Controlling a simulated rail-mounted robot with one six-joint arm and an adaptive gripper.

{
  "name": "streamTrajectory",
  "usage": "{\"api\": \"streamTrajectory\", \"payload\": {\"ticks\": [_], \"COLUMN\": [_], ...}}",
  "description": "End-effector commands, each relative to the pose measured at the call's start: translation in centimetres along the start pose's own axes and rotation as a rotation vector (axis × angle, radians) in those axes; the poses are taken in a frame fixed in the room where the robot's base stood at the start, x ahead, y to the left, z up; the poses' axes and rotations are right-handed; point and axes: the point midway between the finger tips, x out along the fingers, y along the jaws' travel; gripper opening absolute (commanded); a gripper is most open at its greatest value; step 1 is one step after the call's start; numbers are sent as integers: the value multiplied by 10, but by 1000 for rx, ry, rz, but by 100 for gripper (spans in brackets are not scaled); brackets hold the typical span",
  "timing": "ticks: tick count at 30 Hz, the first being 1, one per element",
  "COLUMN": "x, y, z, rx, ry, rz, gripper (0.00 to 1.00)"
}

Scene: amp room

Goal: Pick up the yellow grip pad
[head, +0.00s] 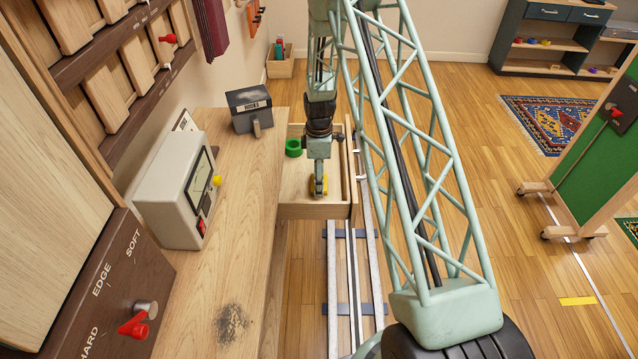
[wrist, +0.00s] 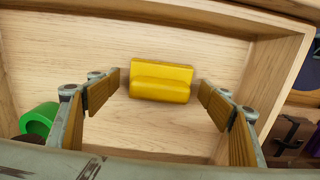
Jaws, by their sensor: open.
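The yellow grip pad (wrist: 161,80) lies on the floor of an open wooden drawer, near one wall, in the wrist view. In the head view the yellow grip pad (head: 324,187) shows partly behind my gripper (head: 318,190). My gripper also shows in the wrist view (wrist: 160,92), open, with one wood-lined finger on each side of the pad. Clear gaps show between the pad and both fingers. I cannot tell how high the fingertips are above the drawer floor.
The drawer (head: 299,211) has raised walls around my gripper. A green ring-like object (head: 293,148) lies in it, left of my gripper. The wooden bench (head: 225,270) stands to the left, with a meter box (head: 168,190) and a dark box (head: 249,105). Rails run along the floor.

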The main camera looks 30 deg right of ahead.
Motion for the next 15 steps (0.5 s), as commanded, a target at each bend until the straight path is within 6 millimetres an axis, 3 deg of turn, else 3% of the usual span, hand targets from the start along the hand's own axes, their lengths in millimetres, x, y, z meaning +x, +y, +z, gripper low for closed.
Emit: {"api": "streamTrajectory", "payload": {"ticks": [4,13,15], "x": [0,0,0], "y": [0,0,0], "z": [0,0,0], "rx": [0,0,0], "ry": [0,0,0], "rz": [0,0,0], "gripper": [73,45,45]}}
